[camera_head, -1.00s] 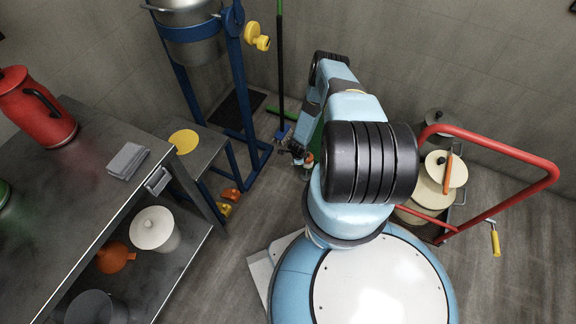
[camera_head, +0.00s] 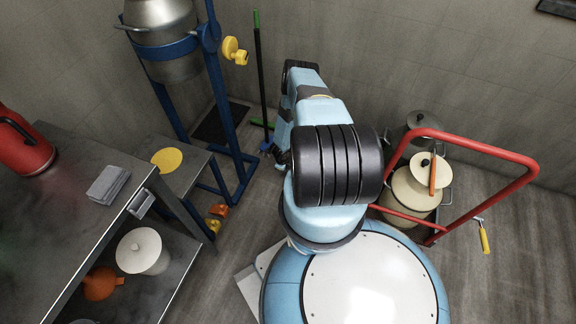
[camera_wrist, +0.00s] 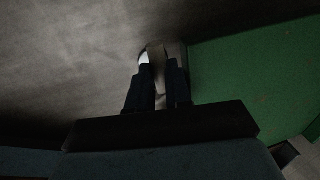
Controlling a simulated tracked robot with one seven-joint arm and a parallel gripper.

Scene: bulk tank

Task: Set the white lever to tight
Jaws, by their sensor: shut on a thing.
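In the wrist view my gripper (camera_wrist: 157,88) is shut on a narrow pale grey-white bar (camera_wrist: 158,68), which I take to be the white lever. The bar stands up between the two dark fingers, and a bright white patch shows at its left. The wrist view is dim, so the bar's shape and any tight marking cannot be read. A broad green surface (camera_wrist: 245,85) lies just right of the fingers. In the head view my arm hides the lever, and the gripper cannot be made out clearly.
A grey table (camera_head: 85,205) is at the left. A red-handled trolley (camera_head: 480,151) with pale cans stands at the right.

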